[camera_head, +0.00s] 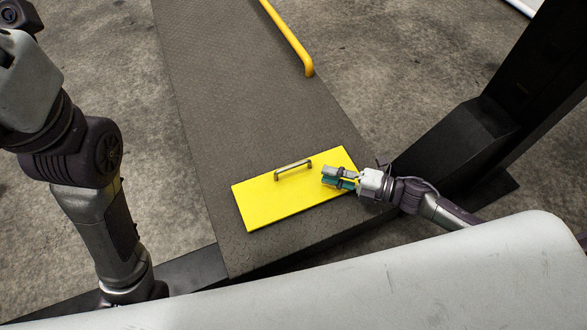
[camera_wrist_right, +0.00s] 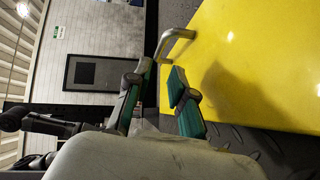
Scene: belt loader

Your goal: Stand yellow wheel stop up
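The yellow wheel stop (camera_head: 265,204) is a flat yellow plate lying on the dark ramp-like deck. A grey metal bar handle (camera_head: 293,169) sits on its upper face. My right gripper (camera_head: 328,177) is low over the plate's right part, to the right of the handle. In the right wrist view the gripper (camera_wrist_right: 156,82) has its green-padded fingers apart and nothing held between them. The handle (camera_wrist_right: 176,37) shows just beyond the fingertips there, and the yellow plate (camera_wrist_right: 255,65) fills the right side. My left arm shows at the left; its gripper is out of view.
The dark textured deck (camera_head: 235,90) runs away from me, with a yellow rail (camera_head: 290,40) along its far right edge. A black post (camera_head: 480,130) stands right of the deck. Concrete floor (camera_head: 400,60) lies around it.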

